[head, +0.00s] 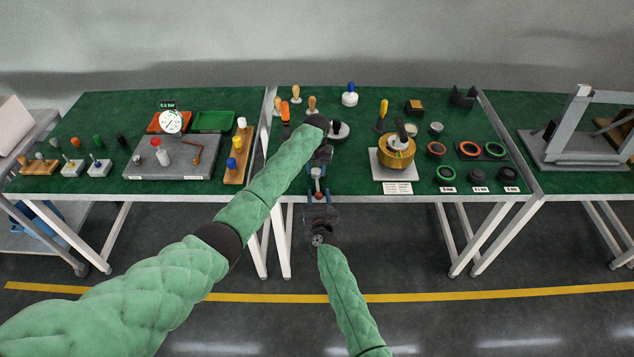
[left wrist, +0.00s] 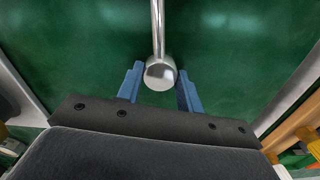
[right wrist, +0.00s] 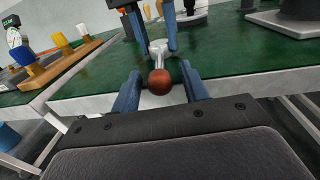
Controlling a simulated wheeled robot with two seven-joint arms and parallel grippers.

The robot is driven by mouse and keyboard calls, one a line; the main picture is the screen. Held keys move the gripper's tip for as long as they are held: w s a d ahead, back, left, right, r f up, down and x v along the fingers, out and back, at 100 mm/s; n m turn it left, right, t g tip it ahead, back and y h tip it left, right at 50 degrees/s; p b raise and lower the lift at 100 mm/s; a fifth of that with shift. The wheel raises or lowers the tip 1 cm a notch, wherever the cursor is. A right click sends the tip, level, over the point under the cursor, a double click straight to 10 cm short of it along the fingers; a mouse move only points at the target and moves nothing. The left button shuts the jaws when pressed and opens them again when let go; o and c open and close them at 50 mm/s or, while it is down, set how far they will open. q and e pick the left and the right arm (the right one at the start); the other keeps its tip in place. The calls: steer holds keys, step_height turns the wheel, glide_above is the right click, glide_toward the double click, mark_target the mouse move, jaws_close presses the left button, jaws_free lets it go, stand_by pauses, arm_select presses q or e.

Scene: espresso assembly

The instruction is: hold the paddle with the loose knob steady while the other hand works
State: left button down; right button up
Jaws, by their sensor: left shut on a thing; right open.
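The paddle (head: 317,174) is a bright metal piece held at the front edge of the middle table. My left gripper (head: 317,168) is shut on it from above. In the left wrist view the paddle (left wrist: 158,35) shows as a shiny rod with a round end between the fingers. The loose knob (right wrist: 159,82) is a reddish-brown ball at the paddle's near end. My right gripper (right wrist: 160,78) is open, its fingers on either side of the knob with visible gaps. I cannot tell how firmly the knob sits on the paddle.
The green middle table (head: 350,180) ends close behind the knob. A brass-coloured pot (head: 397,155) on a white plate stands to the right. A wooden rack of coloured-top pieces (head: 238,155) stands to the left. Open floor lies in front.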

steer(key=s, duration=1.1)
steer(key=shift+s+d, duration=0.35)
steer(key=shift+d, duration=0.1)
steer(key=shift+c, duration=0.7)
steer(key=shift+w+a, duration=0.15)
steer(key=shift+w, duration=1.85)
steer(key=shift+w+a, duration=0.2)
steer(key=shift+w, duration=1.75)
steer(key=shift+w+a, duration=0.15)
steer(key=shift+w, duration=1.85)
jaws_close()
steer(key=shift+o, duration=0.7)
jaws_free()
steer(key=s+d, duration=0.1)
steer(key=s, duration=1.1)
